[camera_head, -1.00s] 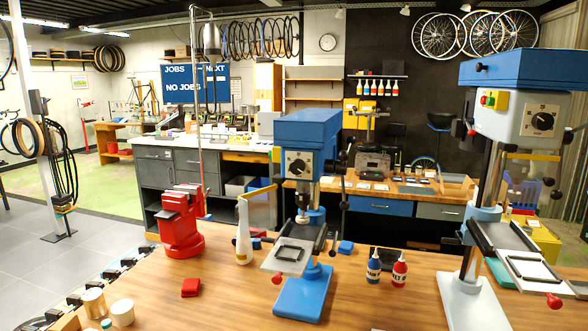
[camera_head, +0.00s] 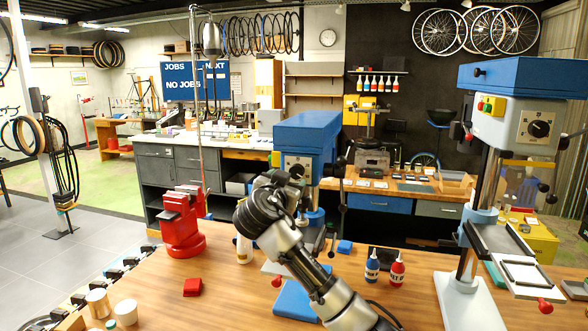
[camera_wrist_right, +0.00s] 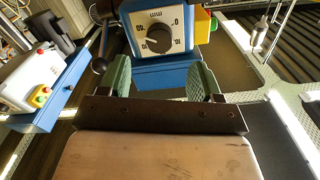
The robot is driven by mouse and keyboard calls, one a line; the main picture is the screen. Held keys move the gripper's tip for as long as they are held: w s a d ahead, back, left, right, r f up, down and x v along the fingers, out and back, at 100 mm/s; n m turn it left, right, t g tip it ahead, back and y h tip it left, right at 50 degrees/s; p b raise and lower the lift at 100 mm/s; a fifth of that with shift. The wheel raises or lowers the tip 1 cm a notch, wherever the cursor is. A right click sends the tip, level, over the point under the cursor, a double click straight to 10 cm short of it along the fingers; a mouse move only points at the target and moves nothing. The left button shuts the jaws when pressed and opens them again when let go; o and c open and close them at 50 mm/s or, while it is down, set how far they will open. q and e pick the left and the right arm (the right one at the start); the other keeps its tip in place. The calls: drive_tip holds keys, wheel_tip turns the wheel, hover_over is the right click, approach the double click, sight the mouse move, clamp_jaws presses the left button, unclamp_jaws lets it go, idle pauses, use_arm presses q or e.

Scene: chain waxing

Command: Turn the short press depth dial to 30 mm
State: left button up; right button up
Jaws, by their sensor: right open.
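The short press (camera_head: 308,130) is the blue drill press in the middle of the bench. My left gripper is not in view.
A taller press (camera_head: 540,90) with its own dial (camera_head: 540,124) stands at the right. A red vise (camera_head: 183,225) stands at the left. Blue (camera_head: 372,268) and red (camera_head: 397,270) bottles stand right of the short press. A red block (camera_head: 193,287) lies on the bench.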

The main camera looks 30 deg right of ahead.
sight(295, 173)
drive_tip(key=p+x, duration=0.2)
drive_tip(key=x, duration=0.3)
drive_tip(key=shift+w+d+r, duration=0.15)
drive_tip(key=shift+w+d, duration=0.05)
drive_tip(key=shift+d, duration=0.1)
drive_tip(key=shift+w+d+p, duration=0.3)
drive_tip(key=shift+w+p, duration=0.05)
drive_tip(key=shift+f, duration=0.2)
drive_tip(key=c, duration=0.9)
